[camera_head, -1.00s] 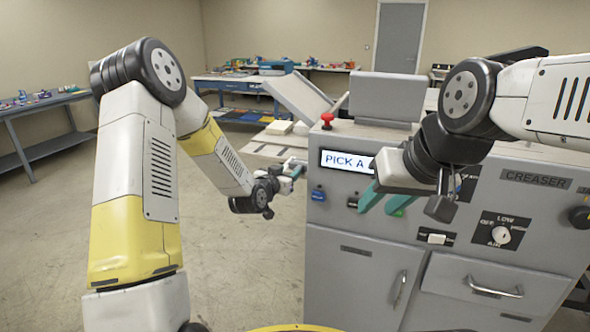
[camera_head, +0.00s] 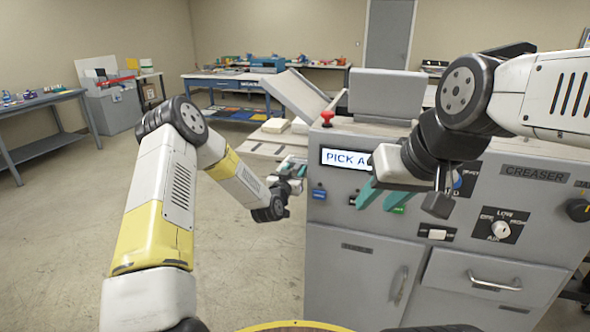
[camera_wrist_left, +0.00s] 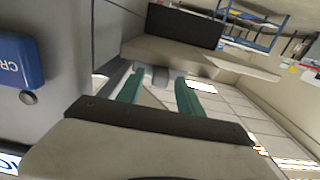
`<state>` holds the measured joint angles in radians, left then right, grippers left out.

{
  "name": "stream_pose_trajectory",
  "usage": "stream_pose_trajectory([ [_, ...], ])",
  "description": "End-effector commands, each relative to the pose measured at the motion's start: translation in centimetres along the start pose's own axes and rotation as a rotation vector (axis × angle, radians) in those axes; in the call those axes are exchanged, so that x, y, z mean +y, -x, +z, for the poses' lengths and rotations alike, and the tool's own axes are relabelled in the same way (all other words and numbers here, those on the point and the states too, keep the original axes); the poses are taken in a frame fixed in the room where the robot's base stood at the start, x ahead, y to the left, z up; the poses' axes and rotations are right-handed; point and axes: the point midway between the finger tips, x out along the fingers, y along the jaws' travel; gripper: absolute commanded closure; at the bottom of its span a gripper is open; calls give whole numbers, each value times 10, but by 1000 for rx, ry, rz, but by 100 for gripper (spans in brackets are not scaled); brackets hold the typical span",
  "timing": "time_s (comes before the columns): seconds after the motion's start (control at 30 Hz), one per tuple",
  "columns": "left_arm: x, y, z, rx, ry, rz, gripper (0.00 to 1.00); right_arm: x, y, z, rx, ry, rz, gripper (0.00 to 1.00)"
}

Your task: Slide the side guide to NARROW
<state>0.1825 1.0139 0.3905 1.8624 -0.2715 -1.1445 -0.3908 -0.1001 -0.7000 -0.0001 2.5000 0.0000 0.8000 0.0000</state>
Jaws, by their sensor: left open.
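My left gripper (camera_head: 294,165) is open at the left side of the grey creaser machine (camera_head: 345,265), by its feed table (camera_head: 262,150). In the left wrist view its teal fingers (camera_wrist_left: 158,88) are spread, with a small light-grey knob-like piece (camera_wrist_left: 159,75) between their tips. This piece may belong to the side guide; I cannot tell whether the fingers touch it. No NARROW mark is legible. My right gripper (camera_head: 376,203) is open and empty in front of the machine's panel, partly covering the display (camera_head: 343,159).
A red button (camera_head: 327,118) stands on the machine's top left corner. A blue button (camera_head: 319,194) is on the front panel; a blue label block (camera_wrist_left: 18,62) is close in the left wrist view. Blue workbenches (camera_head: 235,84) stand behind. The floor at left is clear.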

Motion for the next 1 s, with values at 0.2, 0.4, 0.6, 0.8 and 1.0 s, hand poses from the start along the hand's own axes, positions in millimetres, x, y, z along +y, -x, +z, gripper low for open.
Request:
stream_pose_trajectory([
  [0.2,0,-2,0,0,0,0,56,0,0,0,0,0,0,64],
  [0.4,0,-2,0,0,0,0,84,0,0,0,0,0,0,64],
  [0.6,0,-2,0,0,0,0,100,0,0,0,0,0,0,64],
  [0.8,0,-2,0,0,0,0,100,0,0,0,0,0,0,64],
  [1.0,0,-2,0,0,0,0,100,0,0,0,0,0,0,64],
])
